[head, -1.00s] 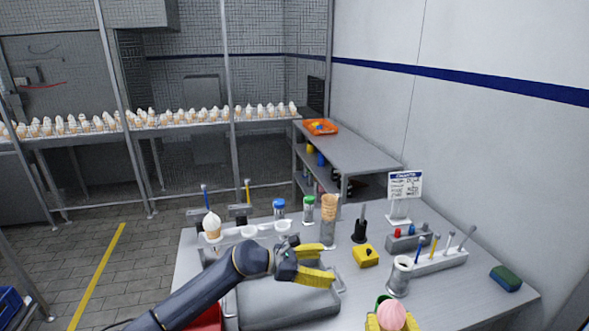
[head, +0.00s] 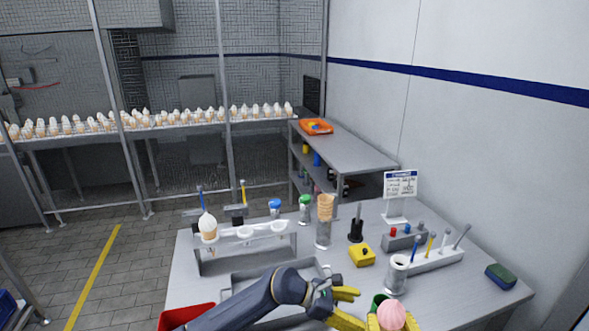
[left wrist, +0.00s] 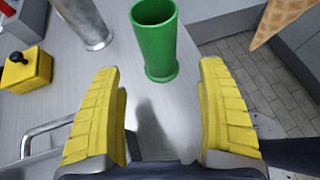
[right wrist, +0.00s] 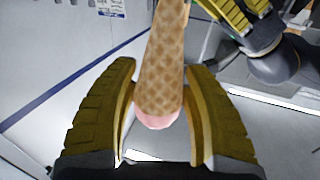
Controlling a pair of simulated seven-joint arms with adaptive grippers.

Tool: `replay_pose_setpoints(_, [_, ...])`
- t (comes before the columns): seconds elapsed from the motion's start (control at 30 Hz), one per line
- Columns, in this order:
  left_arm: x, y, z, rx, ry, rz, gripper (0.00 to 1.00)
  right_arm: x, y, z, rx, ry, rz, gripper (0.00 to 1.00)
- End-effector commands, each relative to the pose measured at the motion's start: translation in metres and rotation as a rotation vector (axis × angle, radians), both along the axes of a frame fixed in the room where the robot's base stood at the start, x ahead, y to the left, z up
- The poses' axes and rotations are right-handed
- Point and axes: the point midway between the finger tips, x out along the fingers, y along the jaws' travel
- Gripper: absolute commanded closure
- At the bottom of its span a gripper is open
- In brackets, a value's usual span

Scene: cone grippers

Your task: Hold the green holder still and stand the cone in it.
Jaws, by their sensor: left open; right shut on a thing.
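The green holder (left wrist: 153,45) is an open-topped tube standing on the table, upright, ahead of my left gripper. In the head view the holder (head: 377,300) is partly hidden behind the pink scoop. My left gripper (head: 358,308) is open beside the holder; in the left wrist view its yellow fingers (left wrist: 163,105) are apart, with the holder beyond their tips. My right gripper (right wrist: 160,105) is shut on the waffle cone (right wrist: 163,60), near its pink scoop (right wrist: 156,121). The cone is clear of the holder; its lower part shows in the left wrist view (left wrist: 276,18).
A yellow block (head: 362,255), a metal cup (head: 396,274) and a pen rack (head: 436,260) stand behind the holder. A stack of cones (head: 325,207) stands farther back. A grey tray (head: 240,275) lies left, under my left arm. A sponge (head: 502,277) lies right.

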Motion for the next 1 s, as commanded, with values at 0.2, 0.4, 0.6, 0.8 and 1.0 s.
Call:
replay_pose_setpoints(0.2, [0.0,-0.024,-0.013,0.0,0.001,0.0,0.25,0.0,0.0,0.0,0.0,-0.001,0.0,0.65])
replay_pose_setpoints(0.4, [0.0,-0.041,-0.022,0.001,0.0,0.0,0.25,0.0,0.0,0.0,0.0,-0.001,0.0,0.65])
replay_pose_setpoints(0.6, [0.0,-0.052,-0.028,0.0,0.0,0.001,0.25,0.0,0.0,0.0,0.0,-0.001,0.0,0.65])
replay_pose_setpoints(0.8, [0.0,-0.056,-0.03,0.0,-0.001,0.0,0.25,0.0,0.0,0.0,0.0,-0.001,0.0,0.65])
replay_pose_setpoints(1.0, [0.0,-0.057,-0.031,0.0,-0.001,0.0,0.25,0.0,0.0,0.0,0.0,-0.001,0.0,0.65])
